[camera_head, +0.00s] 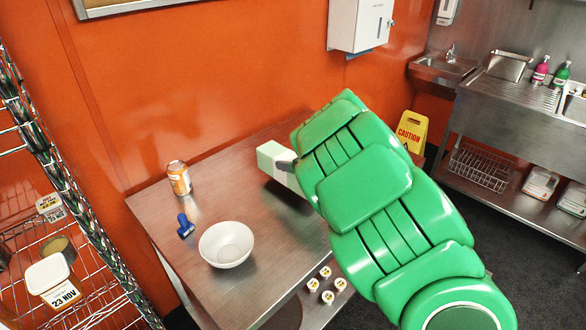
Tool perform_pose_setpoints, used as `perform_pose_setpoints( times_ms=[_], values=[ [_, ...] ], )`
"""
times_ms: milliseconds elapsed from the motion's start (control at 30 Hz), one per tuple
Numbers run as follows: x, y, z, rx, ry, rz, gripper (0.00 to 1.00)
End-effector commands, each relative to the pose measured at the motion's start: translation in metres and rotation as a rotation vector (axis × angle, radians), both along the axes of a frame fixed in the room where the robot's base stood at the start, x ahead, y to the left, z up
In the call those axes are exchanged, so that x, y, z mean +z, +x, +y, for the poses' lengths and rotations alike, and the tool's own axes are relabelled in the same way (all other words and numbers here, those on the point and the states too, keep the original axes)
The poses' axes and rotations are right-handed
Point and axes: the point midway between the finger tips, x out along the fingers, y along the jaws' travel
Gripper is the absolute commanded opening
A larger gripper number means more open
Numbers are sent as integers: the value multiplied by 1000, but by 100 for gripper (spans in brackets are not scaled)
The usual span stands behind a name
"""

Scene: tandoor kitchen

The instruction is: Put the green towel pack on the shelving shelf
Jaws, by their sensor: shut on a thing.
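The green towel pack (271,154) is a pale green and white box over the back right part of the steel table. My green arm reaches in from the lower right and hides much of the pack's right side. My gripper (285,165) is shut on the pack; only a dark finger shows against it. A dark shadow or reflection lies on the table below it. I cannot tell how far the pack is above the tabletop. The wire shelving (85,267) stands at the left edge, with tubs on one shelf and some bare wire at its right.
On the steel table (158,207) stand an orange can (179,178), a blue tool (185,226) and a white bowl (226,244). A labelled white tub (52,281) is on the shelving. Several small cups (327,285) sit on the lower shelf. A yellow caution sign (411,131) stands behind.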

Motion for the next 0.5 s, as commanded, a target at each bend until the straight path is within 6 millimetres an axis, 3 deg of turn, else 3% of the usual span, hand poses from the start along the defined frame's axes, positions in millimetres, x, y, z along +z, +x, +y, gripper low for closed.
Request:
perform_pose_setpoints(
  times_ms=[167, 367, 500],
  values=[
    [-7, 5, 1, 0, 2, 1, 42],
    [-34, 5, 1, -1, 1, 4, 42],
    [-37, 5, 1, 0, 2, 2, 42]
  ],
)
